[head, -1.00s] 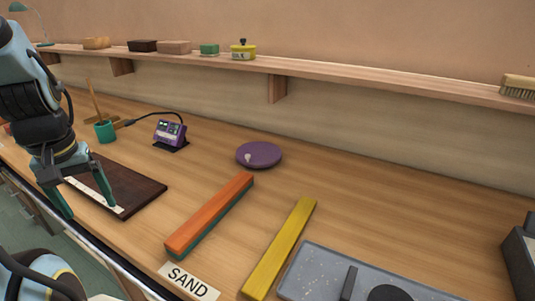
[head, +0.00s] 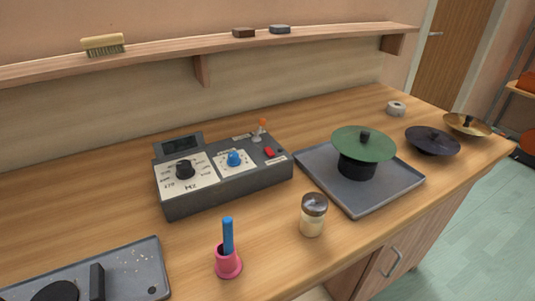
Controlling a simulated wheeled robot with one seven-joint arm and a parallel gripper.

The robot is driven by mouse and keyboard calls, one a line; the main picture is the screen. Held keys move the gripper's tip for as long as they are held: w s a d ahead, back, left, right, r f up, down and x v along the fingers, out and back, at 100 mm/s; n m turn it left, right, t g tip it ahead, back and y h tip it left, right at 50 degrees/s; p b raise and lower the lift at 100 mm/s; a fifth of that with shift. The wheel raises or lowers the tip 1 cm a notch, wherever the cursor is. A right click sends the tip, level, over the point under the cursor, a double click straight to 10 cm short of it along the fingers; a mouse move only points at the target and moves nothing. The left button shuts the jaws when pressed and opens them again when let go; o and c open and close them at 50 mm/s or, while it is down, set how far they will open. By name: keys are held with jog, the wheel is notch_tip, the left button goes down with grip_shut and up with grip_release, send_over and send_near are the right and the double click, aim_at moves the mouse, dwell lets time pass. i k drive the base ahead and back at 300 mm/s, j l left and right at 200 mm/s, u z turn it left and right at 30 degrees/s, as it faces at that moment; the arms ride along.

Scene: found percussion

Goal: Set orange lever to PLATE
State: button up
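The orange lever (head: 262,124) is a small orange-tipped toggle on the back right corner of a dark grey control box (head: 225,193) in the head view. It stands roughly upright on a light base. A small label (head: 242,137) lies beside it, too small to read. The box also carries a black knob (head: 185,169), a blue knob (head: 234,158), a red button (head: 269,152) and a small display (head: 181,144). My gripper is not in view.
A green disc (head: 363,144) sits on a black stand in a grey tray (head: 399,191) to the right. A shaker jar (head: 313,215) and a pink holder (head: 228,262) with a blue stick stand in front of the box. A shelf (head: 250,42) runs above.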

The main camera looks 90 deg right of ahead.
aim_at(262, 121)
jog(key=k+l+z, duration=0.2)
jog(key=k+l, duration=1.1)
jog(key=k, duration=0.15)
